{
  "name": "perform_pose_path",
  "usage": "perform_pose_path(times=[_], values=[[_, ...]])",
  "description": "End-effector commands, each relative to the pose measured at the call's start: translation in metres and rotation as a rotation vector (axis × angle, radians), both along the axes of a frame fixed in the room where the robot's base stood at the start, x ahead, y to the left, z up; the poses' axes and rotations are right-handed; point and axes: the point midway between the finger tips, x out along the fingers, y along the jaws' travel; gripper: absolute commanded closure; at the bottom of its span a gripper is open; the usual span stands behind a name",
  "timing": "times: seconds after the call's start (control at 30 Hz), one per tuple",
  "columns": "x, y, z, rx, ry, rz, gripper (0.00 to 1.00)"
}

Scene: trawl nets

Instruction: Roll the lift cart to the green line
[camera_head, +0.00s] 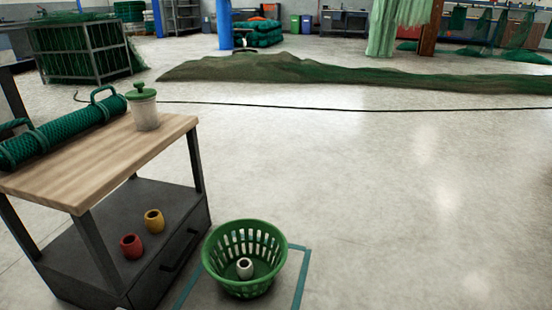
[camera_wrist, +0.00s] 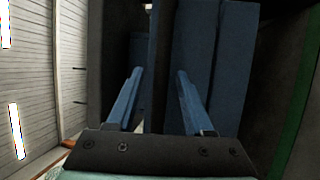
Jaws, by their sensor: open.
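No lift cart is clearly recognisable in either view. A wood-topped stand (camera_head: 95,160) with a dark lower shelf is at the left of the head view; I cannot tell if it has wheels. A teal-green line (camera_head: 303,278) on the floor forms part of a square outline around a green basket (camera_head: 244,262). My gripper (camera_wrist: 160,73) shows only in the wrist view. Its two blue fingers are apart with nothing between them. Blue panels (camera_wrist: 200,45) are behind the fingers, and a green strip (camera_wrist: 297,110) runs along the right side; I cannot tell what they belong to.
A rolled green net (camera_head: 65,132) and a lidded jar (camera_head: 144,108) are on the stand. Red (camera_head: 131,246) and yellow (camera_head: 154,221) pots are on its shelf. A black cable (camera_head: 380,109) crosses the floor before a heaped net (camera_head: 290,70). Floor at right is clear.

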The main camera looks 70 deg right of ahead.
Motion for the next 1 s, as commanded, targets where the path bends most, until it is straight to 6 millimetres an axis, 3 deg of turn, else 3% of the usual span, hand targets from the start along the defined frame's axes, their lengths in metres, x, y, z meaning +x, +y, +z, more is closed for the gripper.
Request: perform_pose_path(times=[0.27, 0.7, 1.0], values=[[-0.017, 0.007, -0.004, 0.001, 0.003, -0.001, 0.48], [-0.101, 0.039, -0.021, 0.001, 0.003, -0.001, 0.48], [-0.120, 0.046, -0.023, 0.000, 0.000, 0.000, 0.48]])
